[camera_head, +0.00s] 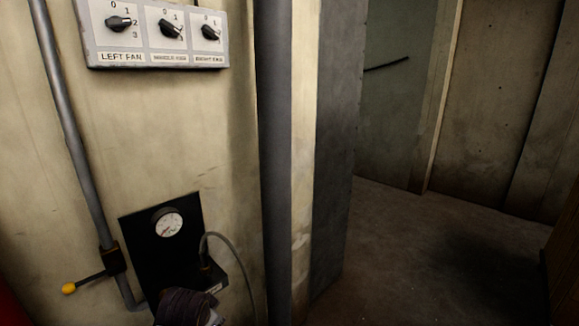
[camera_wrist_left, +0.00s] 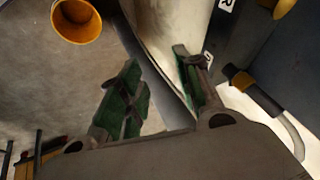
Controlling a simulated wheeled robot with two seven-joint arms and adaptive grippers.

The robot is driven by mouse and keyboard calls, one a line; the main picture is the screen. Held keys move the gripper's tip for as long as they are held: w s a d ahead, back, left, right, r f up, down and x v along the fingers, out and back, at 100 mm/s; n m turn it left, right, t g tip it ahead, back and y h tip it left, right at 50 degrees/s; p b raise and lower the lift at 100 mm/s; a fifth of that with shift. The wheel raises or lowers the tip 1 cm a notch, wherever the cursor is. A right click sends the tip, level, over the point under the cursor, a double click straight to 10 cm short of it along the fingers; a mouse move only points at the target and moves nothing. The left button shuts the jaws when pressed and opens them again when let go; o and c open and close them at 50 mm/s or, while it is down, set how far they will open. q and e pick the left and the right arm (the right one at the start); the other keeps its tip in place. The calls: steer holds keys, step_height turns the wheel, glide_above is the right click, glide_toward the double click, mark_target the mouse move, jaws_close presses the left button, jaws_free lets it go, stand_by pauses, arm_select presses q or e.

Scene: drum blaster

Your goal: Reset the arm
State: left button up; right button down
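My left gripper (camera_wrist_left: 157,64) shows in the left wrist view. Its two green-padded fingers stand apart with nothing between them. Neither gripper can be made out for certain in the head view, and my right gripper is not seen. A dark ribbed object (camera_head: 186,307) is cut off by the bottom edge of the head view; I cannot tell what it is.
A panel (camera_head: 160,61) with three fan knobs is on the wall. Below are a gauge (camera_head: 168,225) on a black plate, a cable and a yellow-tipped lever (camera_head: 69,288). Open floor (camera_head: 420,250) lies right. The wrist view shows an orange bucket (camera_wrist_left: 77,22).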

arm_select(q)
steer(key=shift+s+a+f+n+g+h, duration=0.2)
steer(key=shift+s+f+n+g, duration=0.4)
steer(key=shift+s+f, duration=1.75)
steer(key=shift+s+a+f+n+g+h, duration=0.2)
steer(key=shift+s+f+n, duration=0.65)
steer(key=shift+s, duration=3.05)
steer(key=shift+s+a+f+n+g+h, duration=0.2)
steer(key=shift+s+f+n+g, duration=0.45)
steer(key=shift+s+f, duration=1.7)
steer(key=s+f+b, duration=0.1)
steer(key=s+f, duration=0.1)
steer(key=f, duration=1.4)
steer(key=s+f, duration=0.2)
steer(key=f, duration=1.4)
steer(key=s+a+f+g, duration=0.1)
steer(key=s+a+f, duration=0.1)
steer(key=s+f, duration=0.9)
steer(key=s+a+f+g+b, duration=0.1)
steer(key=s+a+f, duration=0.1)
steer(key=s+f, duration=0.9)
steer(key=shift+s, duration=0.15)
steer(key=shift+a, duration=0.1)
